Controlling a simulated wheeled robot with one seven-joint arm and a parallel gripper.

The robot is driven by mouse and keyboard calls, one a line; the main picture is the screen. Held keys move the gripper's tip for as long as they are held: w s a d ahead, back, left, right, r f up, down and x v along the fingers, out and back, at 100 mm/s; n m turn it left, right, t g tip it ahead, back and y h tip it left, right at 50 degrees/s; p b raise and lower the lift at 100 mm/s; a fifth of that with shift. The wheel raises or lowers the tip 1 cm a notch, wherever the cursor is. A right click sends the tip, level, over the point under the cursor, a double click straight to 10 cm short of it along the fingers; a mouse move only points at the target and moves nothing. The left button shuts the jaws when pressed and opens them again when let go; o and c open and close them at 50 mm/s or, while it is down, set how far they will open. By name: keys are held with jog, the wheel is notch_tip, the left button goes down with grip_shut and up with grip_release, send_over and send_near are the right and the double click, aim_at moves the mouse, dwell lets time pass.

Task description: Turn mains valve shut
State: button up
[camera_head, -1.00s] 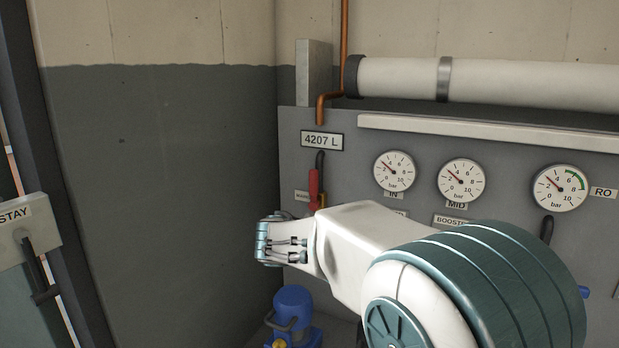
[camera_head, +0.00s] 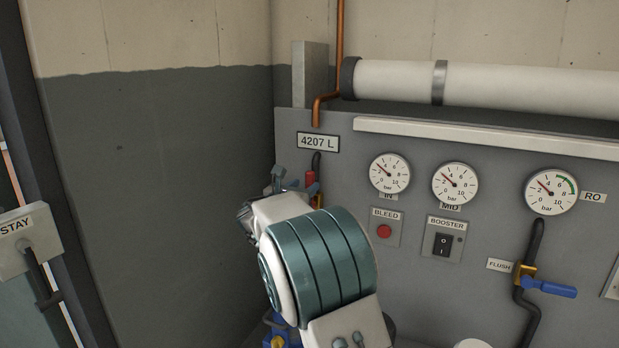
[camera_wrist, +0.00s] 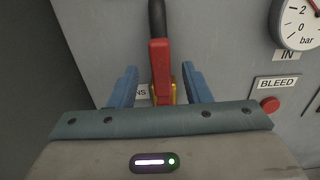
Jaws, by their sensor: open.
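The mains valve has a red lever (camera_head: 310,179), upright in line with the black pipe on the grey panel's left side. In the wrist view the red lever (camera_wrist: 160,72) stands in front of a brass body (camera_wrist: 181,92), mostly hidden behind it. My gripper (camera_head: 296,180) is at the valve, seen from behind past my arm. In the wrist view its two blue fingers are apart, one on each side of the lever, with gaps showing. The valve's label is partly covered; only "NS" shows.
To the right are the BLEED button (camera_head: 384,231), the BOOSTER switch (camera_head: 443,245) and the blue FLUSH lever (camera_head: 550,287). Gauges (camera_head: 455,184) line the panel above. A blue object is half hidden below my arm. The dark wall at left is bare.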

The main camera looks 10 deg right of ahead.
aim_at(308, 183)
jog(key=shift+p+x, duration=0.45)
jog(key=shift+x, duration=1.65)
grip_shut()
